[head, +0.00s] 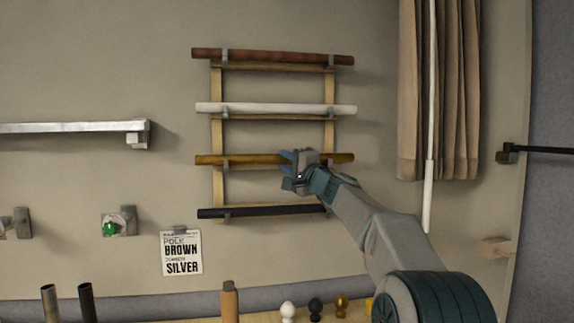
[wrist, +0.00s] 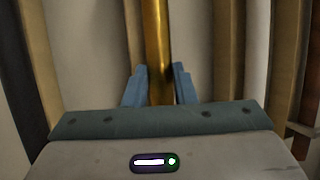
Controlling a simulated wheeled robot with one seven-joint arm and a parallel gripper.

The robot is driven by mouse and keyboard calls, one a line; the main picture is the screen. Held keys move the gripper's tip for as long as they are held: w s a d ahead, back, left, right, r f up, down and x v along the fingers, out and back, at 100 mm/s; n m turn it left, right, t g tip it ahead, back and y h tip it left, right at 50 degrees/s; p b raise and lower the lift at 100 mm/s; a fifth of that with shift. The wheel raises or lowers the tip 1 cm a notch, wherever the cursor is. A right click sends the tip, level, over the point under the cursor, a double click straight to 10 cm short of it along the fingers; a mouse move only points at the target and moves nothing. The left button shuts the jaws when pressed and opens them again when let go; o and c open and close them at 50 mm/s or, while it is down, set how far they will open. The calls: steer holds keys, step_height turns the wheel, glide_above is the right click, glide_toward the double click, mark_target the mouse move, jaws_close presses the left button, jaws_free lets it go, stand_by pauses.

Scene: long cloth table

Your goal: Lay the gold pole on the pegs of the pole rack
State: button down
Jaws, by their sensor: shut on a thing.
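The gold pole (head: 240,160) lies level across the pole rack (head: 217,138) in the head view, between the white pole above and the black pole below. Its left part is at a rack peg (head: 223,159); whether its weight rests on the pegs I cannot tell. My gripper (head: 298,165) is shut on the gold pole a little right of its middle and hides part of it and perhaps the right peg. In the wrist view the gold pole (wrist: 158,50) runs between the blue fingers of my gripper (wrist: 159,85).
A brown pole (head: 275,56), a white pole (head: 275,108) and a black pole (head: 260,211) lie on the other rack levels. A beige curtain (head: 410,90) hangs at the right. A sign (head: 181,253) reads brown and silver. A silver pole (head: 70,127) is at the left.

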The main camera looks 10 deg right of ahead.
steer(key=c, duration=1.1)
jaws_free()
steer(key=shift+s+d+f+b, duration=0.2)
steer(key=shift+s+f+b, duration=0.05)
steer(key=shift+s+b, duration=0.1)
steer(key=b+v, duration=0.4)
steer(key=v, duration=0.9)
steer(key=shift+r, duration=0.2)
steer(key=shift+a, duration=0.1)
